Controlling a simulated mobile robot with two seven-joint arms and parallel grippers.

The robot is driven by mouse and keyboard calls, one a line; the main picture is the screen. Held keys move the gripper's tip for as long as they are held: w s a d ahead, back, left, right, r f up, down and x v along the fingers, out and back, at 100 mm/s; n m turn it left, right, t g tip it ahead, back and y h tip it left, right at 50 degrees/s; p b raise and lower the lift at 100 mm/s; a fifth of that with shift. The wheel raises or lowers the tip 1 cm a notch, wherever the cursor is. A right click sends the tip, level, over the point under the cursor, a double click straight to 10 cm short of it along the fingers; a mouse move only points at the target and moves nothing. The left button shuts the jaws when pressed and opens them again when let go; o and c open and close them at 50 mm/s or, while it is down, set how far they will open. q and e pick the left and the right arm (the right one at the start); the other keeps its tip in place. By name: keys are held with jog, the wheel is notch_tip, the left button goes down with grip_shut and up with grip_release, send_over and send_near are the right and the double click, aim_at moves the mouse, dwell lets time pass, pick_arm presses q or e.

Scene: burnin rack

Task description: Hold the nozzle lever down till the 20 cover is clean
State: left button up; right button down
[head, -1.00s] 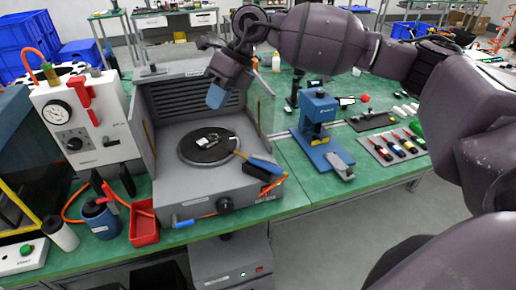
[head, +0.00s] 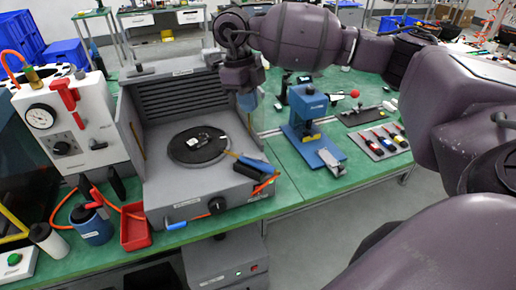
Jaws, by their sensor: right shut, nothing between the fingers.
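A small light-coloured part (head: 202,140), perhaps the cover, lies on the round black turntable (head: 181,153) inside the grey booth (head: 167,192). Its number and cleanliness are too small to tell. A blue and black tool (head: 250,164) with an orange piece (head: 263,187) lies at the booth's right front side, its thin tip toward the turntable. It may be the nozzle; I cannot make out its lever clearly. My right gripper (head: 247,102) is shut and empty, pointing down above the booth's right side, apart from the tool. My left gripper is not in view.
A white regulator panel (head: 95,130) with a gauge and red handle stands left of the booth. A red tray (head: 136,238) and blue bottle (head: 92,228) sit in front of it.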

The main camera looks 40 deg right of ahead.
aim_at(260, 158)
jog(key=f, duration=0.4)
jog(key=s+f, duration=0.1)
jog(key=f, duration=0.3)
jog(key=s+d+f+p, duration=0.1)
jog(key=f, duration=0.3)
jog(key=shift+s+f, duration=0.1)
jog(key=shift+f, duration=0.05)
jog(key=shift+s+f, duration=0.1)
jog(key=shift+f, duration=0.65)
jog(key=shift+s+d+f+t+b, duration=0.1)
jog(key=shift+s+f+t+b, duration=0.1)
jog(key=shift+f+t+b, duration=0.25)
dwell(0.4)
dwell(0.8)
dwell(0.8)
